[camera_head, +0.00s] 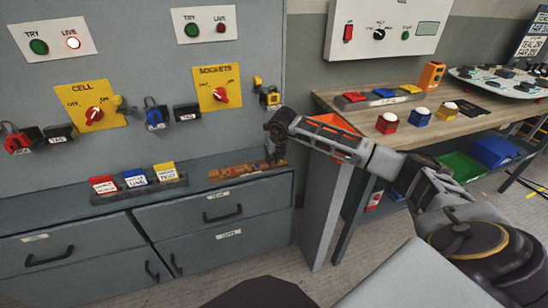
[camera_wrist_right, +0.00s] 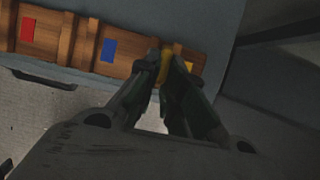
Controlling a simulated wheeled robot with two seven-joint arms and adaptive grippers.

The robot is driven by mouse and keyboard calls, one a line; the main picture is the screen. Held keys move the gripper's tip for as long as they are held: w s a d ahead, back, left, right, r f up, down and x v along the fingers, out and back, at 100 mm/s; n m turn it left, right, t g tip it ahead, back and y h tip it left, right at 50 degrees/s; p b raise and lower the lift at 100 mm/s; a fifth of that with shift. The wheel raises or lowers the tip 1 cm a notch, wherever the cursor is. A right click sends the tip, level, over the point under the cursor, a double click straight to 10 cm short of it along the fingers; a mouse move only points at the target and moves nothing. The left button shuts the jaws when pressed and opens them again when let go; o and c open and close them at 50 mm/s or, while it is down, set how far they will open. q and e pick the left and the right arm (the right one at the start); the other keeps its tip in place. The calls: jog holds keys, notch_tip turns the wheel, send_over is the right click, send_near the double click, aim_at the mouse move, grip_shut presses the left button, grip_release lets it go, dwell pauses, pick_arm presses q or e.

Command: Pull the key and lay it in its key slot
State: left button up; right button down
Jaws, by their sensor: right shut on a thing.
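My right gripper (camera_head: 275,155) reaches down at the right end of the wooden key tray (camera_head: 230,173) on the cabinet ledge. In the right wrist view, the tray (camera_wrist_right: 122,32) has a red patch, a blue patch and a yellow patch along it. The fingers (camera_wrist_right: 168,62) are shut on a small yellow thing, seemingly the key (camera_wrist_right: 163,70), right at the yellow-marked slot. The fingers hide most of the key, and I cannot tell whether it touches the slot. A yellow padlock (camera_head: 270,98) hangs at the panel's right edge, above the gripper. My left gripper is out of view.
Red (camera_head: 18,139) and blue (camera_head: 155,116) padlocks hang on the grey panel beside black tags. A rack of red, blue and yellow cards (camera_head: 137,186) stands left of the tray. A wooden bench (camera_head: 340,96) with coloured buttons is at the right. The space before the drawers is clear.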

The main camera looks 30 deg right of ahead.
jog(key=shift+s+f, duration=0.1)
jog(key=shift+f, duration=0.2)
jog(key=shift+f, duration=0.1)
jog(key=c, duration=1.5)
grip_release()
jog(key=shift+f, duration=0.2)
jog(key=shift+o, duration=0.2)
jog(key=shift+r, duration=0.15)
jog(key=shift+s+r, duration=0.15)
jog(key=shift+r, duration=0.55)
jog(key=v, duration=1)
jog(key=shift+s+r, duration=0.2)
jog(key=shift+r, duration=0.15)
jog(key=shift+a, duration=0.15)
